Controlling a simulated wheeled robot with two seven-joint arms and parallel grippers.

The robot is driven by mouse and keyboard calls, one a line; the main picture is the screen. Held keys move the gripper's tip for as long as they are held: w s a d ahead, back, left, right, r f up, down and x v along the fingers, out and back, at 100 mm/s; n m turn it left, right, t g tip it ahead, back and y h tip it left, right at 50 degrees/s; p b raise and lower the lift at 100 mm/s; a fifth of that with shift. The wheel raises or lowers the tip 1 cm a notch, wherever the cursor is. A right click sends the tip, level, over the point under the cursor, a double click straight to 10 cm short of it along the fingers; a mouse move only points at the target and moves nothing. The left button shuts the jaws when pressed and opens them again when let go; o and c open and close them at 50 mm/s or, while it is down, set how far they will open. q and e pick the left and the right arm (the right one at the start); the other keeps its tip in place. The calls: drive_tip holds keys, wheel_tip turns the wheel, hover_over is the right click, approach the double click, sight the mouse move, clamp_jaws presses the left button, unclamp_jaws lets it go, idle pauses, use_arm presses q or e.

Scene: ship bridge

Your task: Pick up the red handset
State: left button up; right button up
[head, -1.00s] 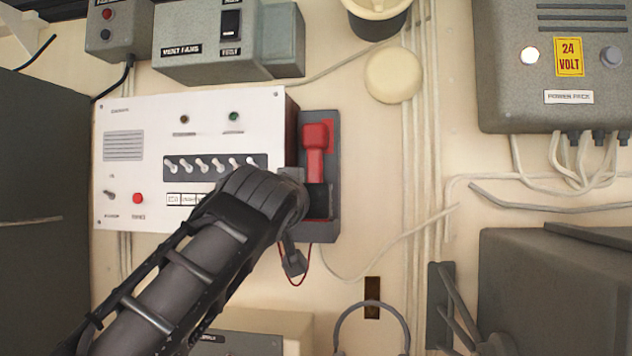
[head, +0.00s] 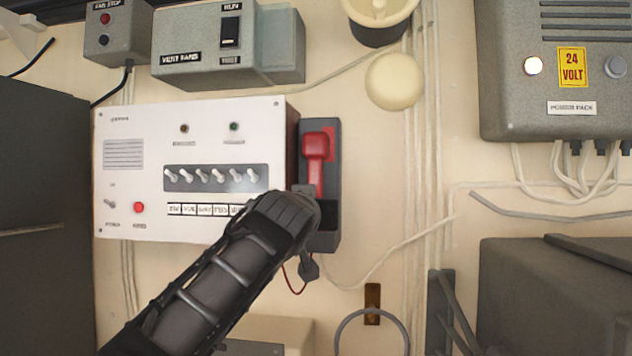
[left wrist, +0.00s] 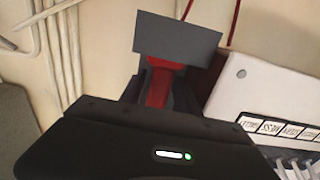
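The red handset (head: 317,148) sits upright in a dark grey cradle (head: 327,240) on the right side of the white switch panel. My left arm reaches in from the lower left, and my left gripper (head: 306,198) is at the handset's lower handle, largely hidden by the wrist. In the left wrist view the red handle (left wrist: 159,84) lies between the dark fingers, which look open around it. Whether they touch it is unclear. A grey plate (left wrist: 178,42) there covers the handle's far end. My right gripper is not in view.
The white panel (head: 150,150) with a row of switches stands close left of the cradle. A thin red cord (head: 291,282) hangs below. Cables run down the wall to the right. A headset-like loop (head: 372,315) is below right. The wall right of the cradle is mostly clear.

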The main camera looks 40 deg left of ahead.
use_arm(q)
drive_tip(key=shift+w+a, duration=0.35)
drive_tip(key=shift+w, duration=0.3)
drive_tip(key=shift+r, duration=0.1)
clamp_jaws()
